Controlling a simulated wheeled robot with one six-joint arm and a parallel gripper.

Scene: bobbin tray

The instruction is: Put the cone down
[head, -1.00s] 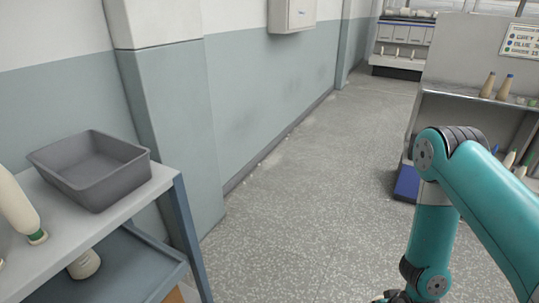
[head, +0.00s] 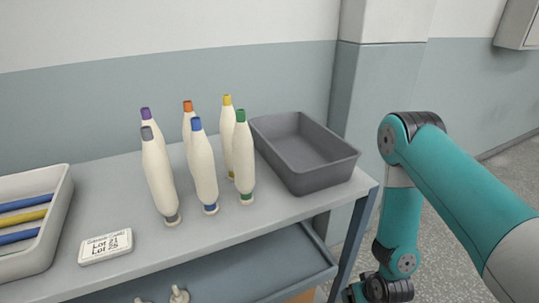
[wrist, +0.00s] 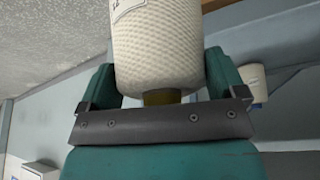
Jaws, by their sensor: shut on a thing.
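In the wrist view my gripper (wrist: 158,68) is shut on a cream yarn cone (wrist: 157,38) with a textured surface and a yellowish-brown end near the palm. The cone's far end is cut off by the frame, and part of a printed label shows on it. In the head view the held cone and the fingers are out of sight below the frame; only my arm shows at the right. Several similar cones stand upright on the cart top (head: 270,218), with purple, orange, yellow, grey, blue (head: 204,170) and green (head: 243,160) tips.
An empty grey tray (head: 325,178) stands at the cart top's right end. A white lot card (head: 105,247) lies at the front left, near a pale bin (head: 62,215) of coloured tubes. A lower shelf (head: 255,270) sits beneath. The cart top's front strip is clear.

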